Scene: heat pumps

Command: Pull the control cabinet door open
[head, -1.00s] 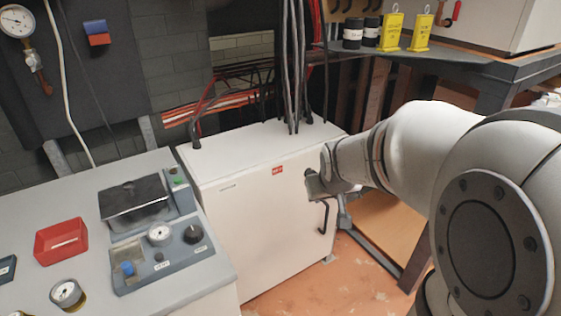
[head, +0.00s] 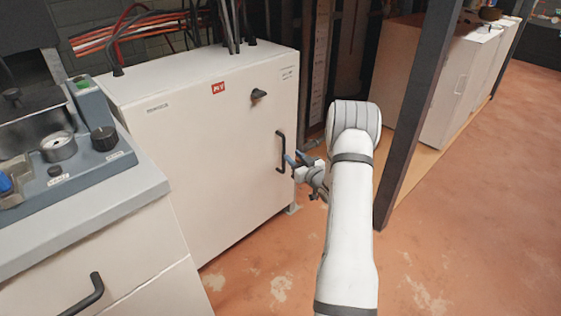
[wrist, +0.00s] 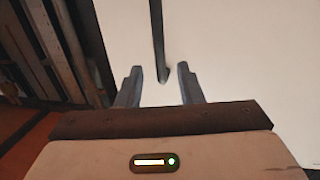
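The control cabinet (head: 200,130) is a white box with a red label on its front, and its door looks shut. A black vertical bar handle (head: 281,152) is at the door's right side, with a small black latch knob (head: 259,94) above it. My gripper (head: 295,158) is just right of the handle in the head view. In the wrist view my gripper (wrist: 160,70) is open, and the handle's lower part (wrist: 158,40) shows between the fingertips against the white door. I cannot tell whether a finger touches the handle.
A grey control console (head: 80,190) stands close on the left of the cabinet. Dark cables (head: 232,25) run up from the cabinet top. The orange floor (head: 280,270) in front of the cabinet is clear.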

